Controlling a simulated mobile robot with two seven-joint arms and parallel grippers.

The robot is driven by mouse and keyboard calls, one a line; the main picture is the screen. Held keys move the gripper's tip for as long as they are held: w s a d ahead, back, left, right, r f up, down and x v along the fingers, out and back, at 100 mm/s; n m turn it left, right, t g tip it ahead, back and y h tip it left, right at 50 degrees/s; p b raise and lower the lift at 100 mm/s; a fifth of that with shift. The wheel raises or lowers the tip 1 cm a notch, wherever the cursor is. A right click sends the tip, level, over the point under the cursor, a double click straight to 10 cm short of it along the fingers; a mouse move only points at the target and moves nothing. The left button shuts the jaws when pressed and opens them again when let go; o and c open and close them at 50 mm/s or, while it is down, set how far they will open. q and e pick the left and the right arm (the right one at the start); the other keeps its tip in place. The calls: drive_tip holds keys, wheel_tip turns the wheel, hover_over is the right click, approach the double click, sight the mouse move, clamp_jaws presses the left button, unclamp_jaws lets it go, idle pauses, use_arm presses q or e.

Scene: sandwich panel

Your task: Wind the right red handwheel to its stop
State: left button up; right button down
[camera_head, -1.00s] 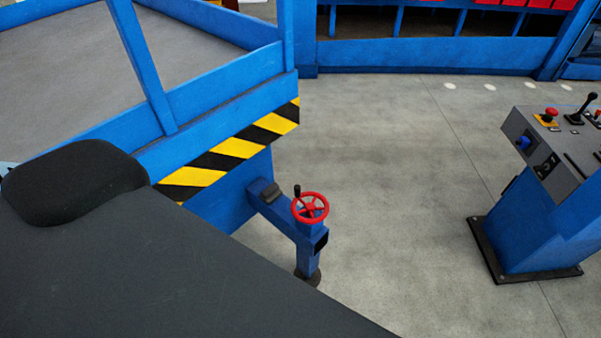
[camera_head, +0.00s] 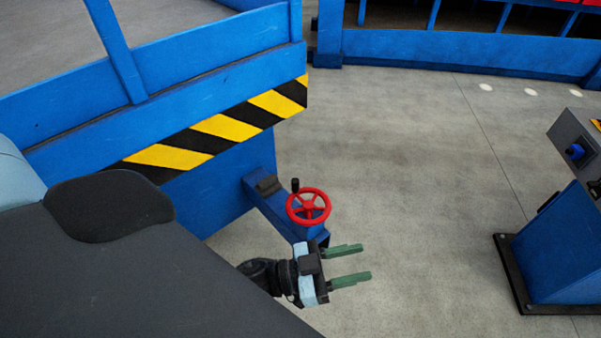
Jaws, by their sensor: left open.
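The red handwheel (camera_head: 308,207) with its black knob (camera_head: 295,185) sits on top of a blue outrigger bracket at the corner of the blue platform, in the middle of the head view. My left gripper (camera_head: 356,264) is just below and to the right of the wheel in the picture, apart from it. Its two green fingers are spread and point right, with nothing between them. It hides the lower part of the bracket's leg. My right gripper is not in the view. Only one red handwheel shows.
The blue platform (camera_head: 190,75) with a yellow-black striped edge (camera_head: 215,134) stands behind and left of the wheel. A blue control console (camera_head: 560,245) stands at the right. The grey floor (camera_head: 420,180) between them is clear. A blue-framed rack (camera_head: 450,55) runs along the back.

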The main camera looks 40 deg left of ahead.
use_arm(q)
drive_tip(key=w+d+m+g+h+b, duration=0.1)
drive_tip(key=d+m+g+h+b, duration=0.25)
drive_tip(key=m+g, duration=0.2)
drive_tip(key=n+g+y+b, duration=0.2)
drive_tip(key=g+y+b, duration=0.6)
drive_tip(key=y+b, duration=0.8)
hover_over(295, 180)
drive_tip(key=p, duration=0.2)
drive_tip(key=shift+d+f+y, duration=0.2)
drive_tip(key=shift+f+y, duration=0.55)
drive_tip(key=shift+f, duration=0.15)
drive_tip(key=shift+a+r, duration=0.2)
drive_tip(key=shift+a, duration=0.05)
wheel_tip(295, 180, down, 7)
drive_tip(key=shift+r+b, duration=0.15)
drive_tip(key=shift+b, duration=0.95)
drive_tip(key=shift+f, duration=0.6)
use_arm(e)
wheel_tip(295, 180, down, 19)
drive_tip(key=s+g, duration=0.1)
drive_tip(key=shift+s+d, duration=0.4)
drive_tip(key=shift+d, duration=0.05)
use_arm(q)
drive_tip(key=shift+c, duration=0.2)
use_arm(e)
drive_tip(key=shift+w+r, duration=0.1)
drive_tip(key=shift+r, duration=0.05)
